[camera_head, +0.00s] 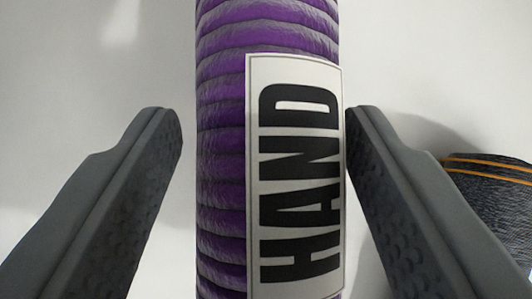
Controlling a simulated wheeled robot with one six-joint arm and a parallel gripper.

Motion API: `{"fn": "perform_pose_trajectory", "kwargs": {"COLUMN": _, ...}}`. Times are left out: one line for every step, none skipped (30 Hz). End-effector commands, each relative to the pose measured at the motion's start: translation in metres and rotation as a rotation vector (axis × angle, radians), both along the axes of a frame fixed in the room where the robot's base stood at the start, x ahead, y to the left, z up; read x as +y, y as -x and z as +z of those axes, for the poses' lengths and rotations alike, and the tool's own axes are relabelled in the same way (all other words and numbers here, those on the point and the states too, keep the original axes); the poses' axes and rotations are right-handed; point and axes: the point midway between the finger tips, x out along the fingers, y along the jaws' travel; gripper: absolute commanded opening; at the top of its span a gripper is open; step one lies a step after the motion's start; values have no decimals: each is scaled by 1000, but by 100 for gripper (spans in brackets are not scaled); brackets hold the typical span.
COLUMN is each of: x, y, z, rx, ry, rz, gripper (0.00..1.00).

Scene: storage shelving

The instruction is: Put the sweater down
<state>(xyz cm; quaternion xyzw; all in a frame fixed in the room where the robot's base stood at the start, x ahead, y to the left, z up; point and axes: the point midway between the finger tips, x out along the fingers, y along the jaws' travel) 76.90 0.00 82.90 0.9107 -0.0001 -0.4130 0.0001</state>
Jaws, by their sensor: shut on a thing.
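A purple ribbed item (221,180) runs upright through the middle of the camera view, like a long roll. Both its ends are cut off by the picture. A white label (292,75) with the black word "HAND" lies along its right side. My gripper (264,110) is shut on this item, with one dark grey finger on each side. The right finger meets the label's edge in the picture, and a narrow strip of background shows beside the left finger. I cannot tell for certain whether this item is the sweater.
A dark grey, knit-looking rounded thing (495,200) with thin orange stripes lies at the right edge, partly hidden behind the right finger. The background is a plain whitish surface (90,90). It looks clear on the left.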

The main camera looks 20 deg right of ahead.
Motion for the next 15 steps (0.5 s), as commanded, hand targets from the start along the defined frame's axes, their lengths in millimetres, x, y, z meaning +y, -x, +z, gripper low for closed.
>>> {"fn": "perform_pose_trajectory", "kwargs": {"x": 0, "y": 0, "z": -3, "rx": 0, "ry": 0, "rz": 0, "gripper": 17}}
{"fn": "perform_pose_trajectory", "kwargs": {"x": 0, "y": 0, "z": -5, "rx": 1, "ry": 0, "rz": 0, "gripper": 17}}
{"fn": "perform_pose_trajectory", "kwargs": {"x": 0, "y": 0, "z": -8, "rx": 1, "ry": 0, "rz": 0, "gripper": 17}}
{"fn": "perform_pose_trajectory", "kwargs": {"x": 0, "y": 0, "z": -11, "rx": 1, "ry": 0, "rz": 0, "gripper": 17}}
{"fn": "perform_pose_trajectory", "kwargs": {"x": 0, "y": 0, "z": -15, "rx": 1, "ry": 0, "rz": 0, "gripper": 17}}
{"fn": "perform_pose_trajectory", "kwargs": {"x": 0, "y": 0, "z": -20, "rx": 1, "ry": 0, "rz": 0, "gripper": 17}}
{"fn": "perform_pose_trajectory", "kwargs": {"x": 0, "y": 0, "z": -24, "rx": 1, "ry": 0, "rz": 0, "gripper": 17}}
{"fn": "perform_pose_trajectory", "kwargs": {"x": 0, "y": 0, "z": -28, "rx": 1, "ry": 0, "rz": 0, "gripper": 17}}
{"fn": "perform_pose_trajectory", "kwargs": {"x": 0, "y": 0, "z": -33, "rx": 1, "ry": 0, "rz": 0, "gripper": 17}}
{"fn": "perform_pose_trajectory", "kwargs": {"x": 0, "y": 0, "z": -35, "rx": 1, "ry": 0, "rz": 0, "gripper": 17}}
{"fn": "perform_pose_trajectory", "kwargs": {"x": 0, "y": 0, "z": -37, "rx": 1, "ry": 0, "rz": 0, "gripper": 17}}
{"fn": "perform_pose_trajectory", "kwargs": {"x": 0, "y": 0, "z": -38, "rx": 0, "ry": 0, "rz": 0, "gripper": 17}}
{"fn": "perform_pose_trajectory", "kwargs": {"x": 0, "y": 0, "z": -37, "rx": 0, "ry": 0, "rz": 0, "gripper": 17}}
{"fn": "perform_pose_trajectory", "kwargs": {"x": 0, "y": 0, "z": -37, "rx": -1, "ry": 0, "rz": 0, "gripper": 17}}
{"fn": "perform_pose_trajectory", "kwargs": {"x": 0, "y": 0, "z": -37, "rx": -1, "ry": 0, "rz": 0, "gripper": 17}}
